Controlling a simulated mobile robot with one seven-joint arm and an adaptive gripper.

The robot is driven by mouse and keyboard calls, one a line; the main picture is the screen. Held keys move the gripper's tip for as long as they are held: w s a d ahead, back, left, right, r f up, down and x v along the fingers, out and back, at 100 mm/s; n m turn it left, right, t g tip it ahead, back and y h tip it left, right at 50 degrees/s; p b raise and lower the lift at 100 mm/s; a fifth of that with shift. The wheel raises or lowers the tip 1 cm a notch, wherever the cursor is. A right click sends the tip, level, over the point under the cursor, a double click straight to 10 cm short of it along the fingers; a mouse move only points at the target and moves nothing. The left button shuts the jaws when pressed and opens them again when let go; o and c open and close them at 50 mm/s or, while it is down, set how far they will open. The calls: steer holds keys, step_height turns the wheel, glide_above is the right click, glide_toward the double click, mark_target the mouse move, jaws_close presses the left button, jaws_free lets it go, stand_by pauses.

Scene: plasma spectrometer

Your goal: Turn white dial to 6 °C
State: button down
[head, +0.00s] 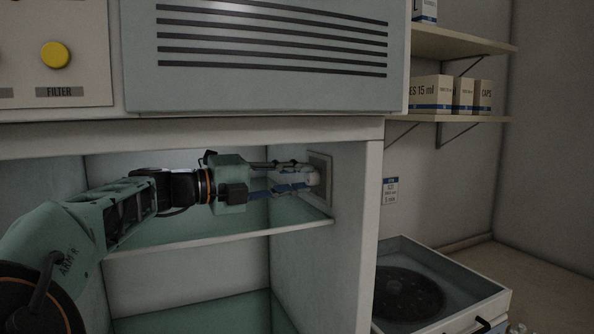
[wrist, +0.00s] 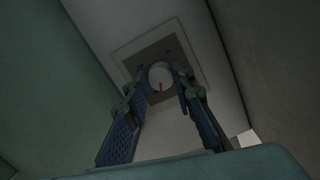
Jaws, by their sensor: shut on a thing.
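The white dial (head: 313,177) sits on a square plate (head: 321,165) on the right inner wall of the cabinet's open compartment. In the wrist view the dial (wrist: 161,77) shows a short red pointer mark (wrist: 160,87) directed toward the lower part of the picture. My gripper (head: 311,176) reaches in from the left, level with the dial. Its two blue-padded fingers are on either side of the dial, and the gripper (wrist: 162,78) is shut on it. The numbers on the plate are too dark and small to read.
A glass shelf (head: 220,235) lies just below my gripper. The cabinet's upper body (head: 270,95) with vent slots is above. A yellow FILTER button (head: 55,55) is at the upper left. An open tray with a dark disc (head: 408,297) stands outside at the lower right.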

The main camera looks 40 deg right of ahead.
steer(key=n+p, duration=0.2)
steer(key=n, duration=0.2)
steer(key=shift+r+p, duration=0.1)
steer(key=shift+p, duration=0.25)
steer(key=shift+n+y+p, duration=0.4)
steer(key=shift+n+p, duration=0.15)
steer(key=shift+n, duration=1.75)
steer(key=c, duration=1.7)
jaws_free()
steer(key=shift+o, duration=0.2)
steer(key=a, duration=0.4)
steer(key=w+a, duration=0.1)
steer(key=a, duration=0.2)
steer(key=w+a, duration=0.1)
steer(key=a, duration=0.3)
steer(key=shift+w+a+r, duration=0.25)
steer(key=shift+a+r, duration=0.1)
steer(key=shift+o, duration=0.2)
